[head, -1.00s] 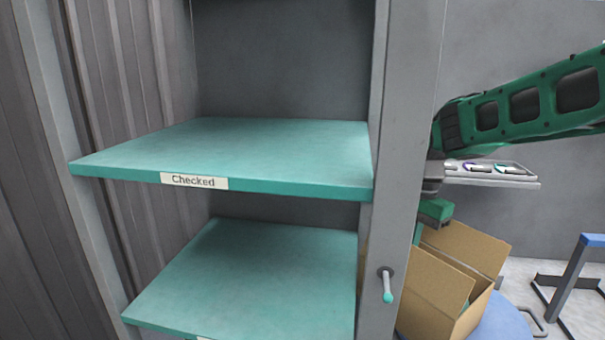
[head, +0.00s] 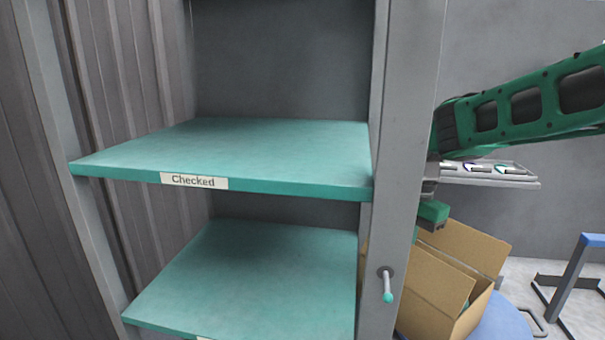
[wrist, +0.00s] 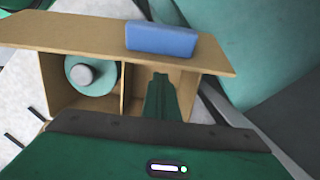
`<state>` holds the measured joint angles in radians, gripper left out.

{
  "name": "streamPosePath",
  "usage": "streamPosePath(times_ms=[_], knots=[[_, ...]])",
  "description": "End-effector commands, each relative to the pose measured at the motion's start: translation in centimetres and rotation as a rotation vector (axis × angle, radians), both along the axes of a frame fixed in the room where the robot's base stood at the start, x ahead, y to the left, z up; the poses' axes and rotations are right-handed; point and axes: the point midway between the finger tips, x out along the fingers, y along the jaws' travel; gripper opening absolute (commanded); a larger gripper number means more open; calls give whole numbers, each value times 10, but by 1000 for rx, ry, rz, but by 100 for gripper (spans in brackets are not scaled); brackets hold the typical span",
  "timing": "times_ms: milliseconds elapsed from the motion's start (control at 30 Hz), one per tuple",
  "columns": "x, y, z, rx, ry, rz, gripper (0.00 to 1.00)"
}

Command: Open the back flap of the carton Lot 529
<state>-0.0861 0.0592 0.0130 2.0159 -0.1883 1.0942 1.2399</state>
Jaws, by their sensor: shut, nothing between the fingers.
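The brown cardboard carton (head: 430,298) stands at the lower right of the head view, partly hidden by the cabinet post. A raised flap (head: 470,247) shows at its far side; no lot lettering is readable. In the wrist view the carton (wrist: 125,95) shows a divider and compartments, with a wide cardboard panel (wrist: 75,34) across its far edge. My gripper (head: 431,227) is shut and empty, close above the carton in the head view. Its green fingers (wrist: 158,82) point toward the right compartment in the wrist view; whether they touch cardboard cannot be told.
A round green-and-white item (wrist: 84,74) sits in the left compartment, and a blue block (wrist: 162,39) overlaps the panel. A cabinet with a "Checked" shelf (head: 240,150) and grey post (head: 398,180) stands close left. A tray (head: 490,173) lies behind my arm.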

Motion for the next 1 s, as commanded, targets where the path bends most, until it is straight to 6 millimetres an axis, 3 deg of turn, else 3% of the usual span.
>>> streamPosePath(times_ms=[1000], knots=[[-5, 7, 0, 0, 0, 0, 0]])
